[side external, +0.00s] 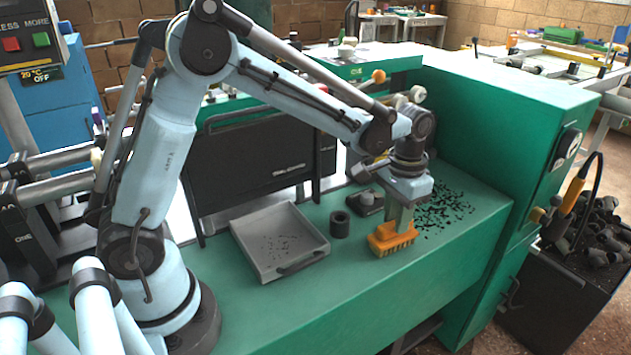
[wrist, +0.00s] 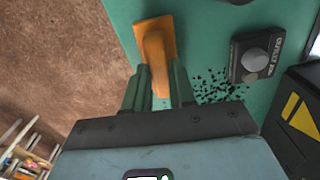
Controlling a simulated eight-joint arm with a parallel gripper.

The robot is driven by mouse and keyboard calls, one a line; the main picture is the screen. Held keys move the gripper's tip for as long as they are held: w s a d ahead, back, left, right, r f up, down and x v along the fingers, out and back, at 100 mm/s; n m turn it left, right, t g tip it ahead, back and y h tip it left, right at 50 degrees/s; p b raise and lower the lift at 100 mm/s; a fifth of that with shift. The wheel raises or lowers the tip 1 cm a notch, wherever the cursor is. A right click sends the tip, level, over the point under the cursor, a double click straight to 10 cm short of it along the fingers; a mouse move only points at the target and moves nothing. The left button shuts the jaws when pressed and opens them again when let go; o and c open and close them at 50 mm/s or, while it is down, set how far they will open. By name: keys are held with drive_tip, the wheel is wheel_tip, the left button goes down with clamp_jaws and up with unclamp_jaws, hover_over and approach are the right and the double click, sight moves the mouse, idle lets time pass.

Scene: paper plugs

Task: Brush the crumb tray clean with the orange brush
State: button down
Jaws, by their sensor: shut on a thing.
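The orange brush (side external: 391,241) is upright on or just above the green bench, right of the tray, its bristles facing down. My gripper (side external: 399,218) is shut on its handle from above. In the wrist view, the orange brush (wrist: 154,38) shows between the two fingers of my gripper (wrist: 158,82). The grey crumb tray (side external: 247,251) lies at the left of the brush, with a dark handle at its front right. Small dark crumbs (side external: 281,245) are scattered on its floor. The tray is outside the wrist view.
A black ring (side external: 340,224) stands between tray and brush. A dark knobbed block (side external: 366,203) sits behind the brush and also shows in the wrist view (wrist: 257,58). Dark bits (side external: 447,209) lie on the bench to the right. A black panel (side external: 262,155) stands behind the tray.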

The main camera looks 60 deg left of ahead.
drive_tip(key=shift+r, duration=2.65)
drive_tip(key=s+a+r, duration=0.1)
drive_tip(key=s+a, duration=0.6)
drive_tip(key=s, duration=0.2)
drive_tip(key=s+a+r+n, duration=0.1)
drive_tip(key=s+a+r, duration=0.1)
drive_tip(key=s+a, duration=0.5)
drive_tip(key=shift+s, duration=1.65)
drive_tip(key=shift+f, duration=0.2)
drive_tip(key=shift+f, duration=3.45)
drive_tip(key=shift+f, duration=0.4)
